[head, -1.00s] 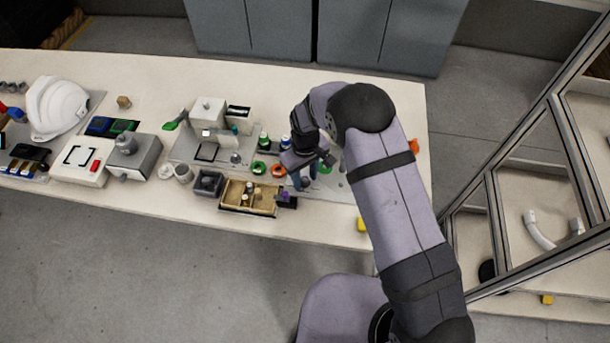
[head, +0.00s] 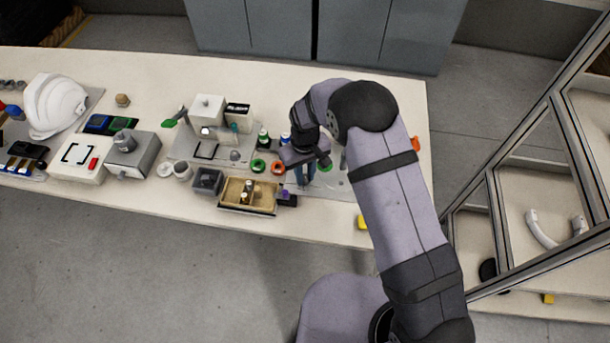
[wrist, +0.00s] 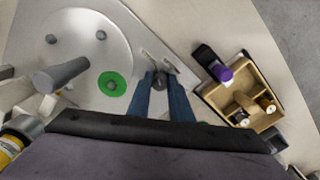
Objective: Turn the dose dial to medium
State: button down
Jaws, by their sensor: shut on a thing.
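My gripper (wrist: 164,88) points down at the bench, and its two blue fingers are shut on a small dark grey knob (wrist: 160,77), which appears to be the dose dial. The knob stands on a pale plate, with light marks beside it. The fingers cover its sides, so its pointer and setting cannot be read. In the head view my gripper (head: 304,175) is low over the right part of the bench, and the knob is hidden there.
A round plate (wrist: 78,25) with pegs and a green ring (wrist: 112,84) lies left of my fingers in the wrist view. A wooden tray (wrist: 213,96) with small parts and a purple-capped item (wrist: 224,74) lie to the right. A helmet (head: 56,106) sits far left.

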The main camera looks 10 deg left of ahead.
aim_at(304, 177)
jog(key=m+b, duration=0.2)
jog(key=m, duration=0.3)
jog(key=shift+f, duration=0.1)
jog(key=shift+a+m+b, duration=0.1)
jog(key=shift+m+b, duration=0.5)
jog(key=shift+m, duration=1.8)
jog(key=c, duration=1.6)
grip_release()
jog(key=shift+r+b, duration=1.1)
jog(key=shift+r, duration=2.7)
